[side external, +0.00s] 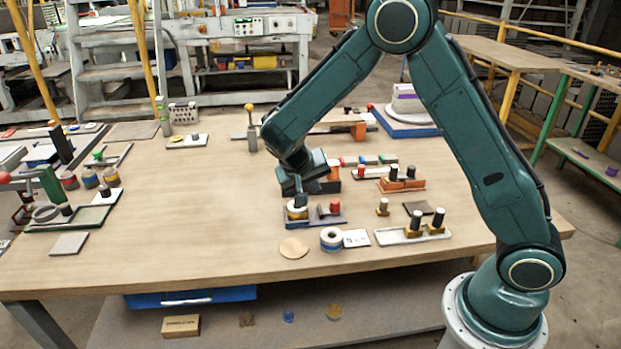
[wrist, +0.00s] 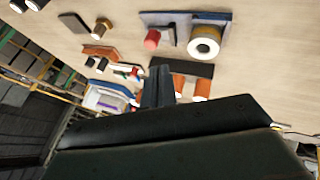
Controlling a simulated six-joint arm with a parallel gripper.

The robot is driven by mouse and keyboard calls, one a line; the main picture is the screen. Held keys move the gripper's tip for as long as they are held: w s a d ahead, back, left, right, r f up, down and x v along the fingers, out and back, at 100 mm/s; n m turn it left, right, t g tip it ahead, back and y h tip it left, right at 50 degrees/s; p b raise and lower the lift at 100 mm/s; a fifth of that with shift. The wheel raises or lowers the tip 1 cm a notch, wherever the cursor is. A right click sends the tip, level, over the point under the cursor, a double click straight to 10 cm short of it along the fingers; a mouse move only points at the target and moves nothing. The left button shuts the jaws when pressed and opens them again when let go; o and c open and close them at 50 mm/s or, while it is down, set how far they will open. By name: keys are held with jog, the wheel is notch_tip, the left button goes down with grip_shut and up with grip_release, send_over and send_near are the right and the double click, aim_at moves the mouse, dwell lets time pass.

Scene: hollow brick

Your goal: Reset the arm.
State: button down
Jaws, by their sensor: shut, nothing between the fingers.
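My gripper (side external: 298,190) is at the end of my teal arm, low over the middle right of the wooden table, and it points down at a blue-grey tray (side external: 327,222). The tray holds a yellow-and-white roll (side external: 297,209) and a red cylinder (side external: 335,207). The gripper is just above or behind the roll; contact cannot be told. In the wrist view the dark gripper fingers (wrist: 158,85) are together with nothing between them, and the white-and-yellow roll (wrist: 205,40) and red cylinder (wrist: 152,39) lie beyond them.
A black block with orange cylinders (wrist: 182,86) is close to my gripper. An orange tray (side external: 402,184) and a pale tray (side external: 413,235) with pegs stand to the right. A round wooden disc (side external: 293,248) lies in front. The table's left centre is clear.

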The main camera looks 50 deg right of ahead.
jog(key=s+a+r+n+t+y, duration=0.2)
jog(key=s+r+n+y, duration=0.1)
jog(key=s+r, duration=0.6)
jog(key=s+a+r+n+t+y, duration=0.2)
jog(key=s+a+r+y, duration=0.1)
jog(key=s+r, duration=0.6)
jog(key=s+a+n+y, duration=0.1)
jog(key=s+a+n, duration=0.1)
jog(key=s, duration=0.6)
jog(key=shift+s+a+r+n+t, duration=0.15)
jog(key=shift+a+r+n+t, duration=0.1)
jog(key=shift+n+t, duration=0.15)
